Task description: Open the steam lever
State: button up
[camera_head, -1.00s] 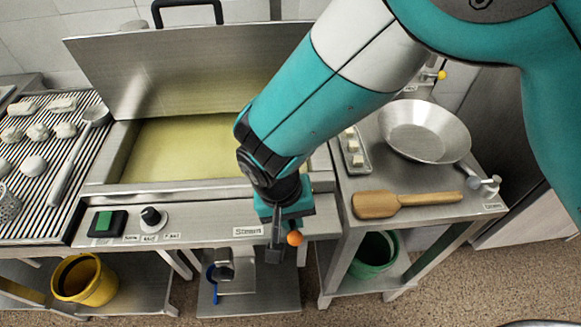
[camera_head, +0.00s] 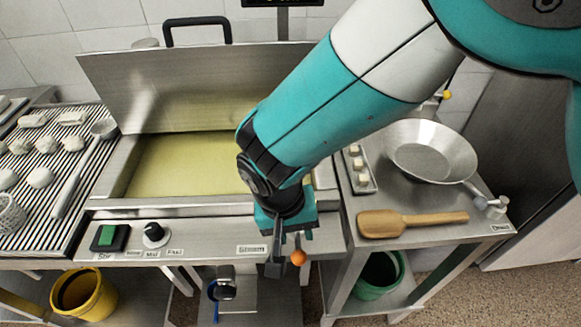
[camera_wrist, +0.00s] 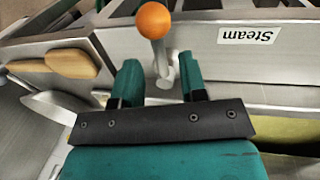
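The steam lever is a thin metal stem with an orange ball knob (camera_head: 298,257) at the front right of the cooker panel. In the wrist view, the orange knob (camera_wrist: 154,20) stands at the top and its stem runs down to a round base on the steel panel. The white Steam label (camera_head: 251,249) is left of the lever in the head view. My gripper (camera_head: 288,254) is at the panel's front beside the lever. In the wrist view, my gripper (camera_wrist: 161,85) is open, its two fingers apart, with the stem's base seen in the gap. Nothing is gripped.
A tilted steel lid (camera_head: 180,85) stands behind the vat of yellow liquid (camera_head: 185,165). A green-buttoned switch (camera_head: 108,238) and a black knob (camera_head: 154,234) are farther left. A wooden paddle (camera_head: 400,222) and a steel pan (camera_head: 432,150) lie on the right counter.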

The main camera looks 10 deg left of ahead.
notch_tip(320, 180, up, 15)
jog(key=a+b, duration=0.1)
jog(key=a, duration=0.2)
jog(key=shift+s, duration=0.45)
jog(key=w+d+r+n+g+y, duration=0.1)
jog(key=d+r+y, duration=0.1)
jog(key=d, duration=0.6)
jog(key=w+d+r+n+y, duration=0.1)
jog(key=d+r, duration=0.2)
jog(key=d, duration=0.5)
jog(key=s+d+n+y, duration=0.2)
jog(key=s+d+y, duration=0.1)
jog(key=s+d, duration=0.4)
jog(key=shift+s+d+r, duration=0.15)
jog(key=shift+s+r, duration=0.05)
jog(key=shift+s, duration=0.5)
